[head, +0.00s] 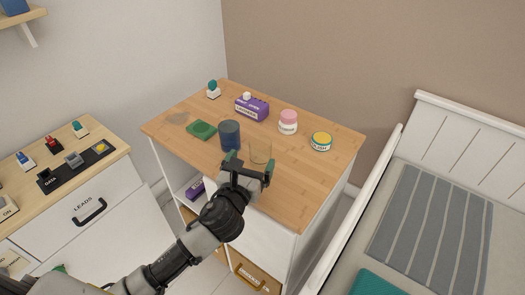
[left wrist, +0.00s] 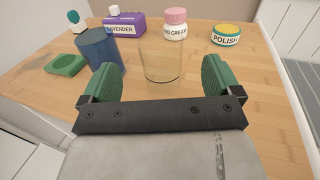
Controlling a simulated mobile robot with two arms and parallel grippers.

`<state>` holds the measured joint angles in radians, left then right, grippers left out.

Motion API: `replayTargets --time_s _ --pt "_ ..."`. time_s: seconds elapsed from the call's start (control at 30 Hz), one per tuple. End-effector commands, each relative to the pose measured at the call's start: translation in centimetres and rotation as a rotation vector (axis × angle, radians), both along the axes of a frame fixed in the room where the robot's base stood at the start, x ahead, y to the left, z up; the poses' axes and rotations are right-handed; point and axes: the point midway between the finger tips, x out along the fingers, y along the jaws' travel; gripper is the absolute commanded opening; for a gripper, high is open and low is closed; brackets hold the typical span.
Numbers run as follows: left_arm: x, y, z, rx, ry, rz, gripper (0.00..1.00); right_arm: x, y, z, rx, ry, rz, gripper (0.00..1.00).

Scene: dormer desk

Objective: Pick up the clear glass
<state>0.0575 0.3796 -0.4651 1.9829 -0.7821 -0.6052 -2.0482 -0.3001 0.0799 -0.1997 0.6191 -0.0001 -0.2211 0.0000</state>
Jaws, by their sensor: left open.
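The clear glass (head: 260,150) is a see-through tumbler standing upright on the wooden desk top (head: 310,190). It also shows in the left wrist view (left wrist: 160,62), beyond and between the two green fingertips. My left gripper (head: 250,165) is open at the near edge of the desk, in front of the glass. In the left wrist view its jaws (left wrist: 158,80) are spread wide, with nothing held between them. I cannot tell whether the fingertips reach beside the glass. My right gripper is not in view.
A purple lavender box (head: 252,107), a pink-lidded cream jar (head: 288,122) and a polish tin (head: 321,142) stand behind. The desk's right front is clear.

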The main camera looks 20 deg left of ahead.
Motion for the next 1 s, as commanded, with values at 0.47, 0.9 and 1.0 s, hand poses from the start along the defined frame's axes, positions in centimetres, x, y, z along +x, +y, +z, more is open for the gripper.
replayTargets --time_s 0.47,0.9,1.0 --pt "5.7 -0.2 0.0 -0.005 -0.001 0.001 0.92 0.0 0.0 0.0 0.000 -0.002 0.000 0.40" --pt "7.5 -0.3 -0.1 -0.003 0.001 -0.001 0.89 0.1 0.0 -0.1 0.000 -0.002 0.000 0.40" --pt "7.5 -0.3 -0.1 -0.003 0.001 -0.001 0.74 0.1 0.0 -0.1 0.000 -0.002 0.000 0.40"
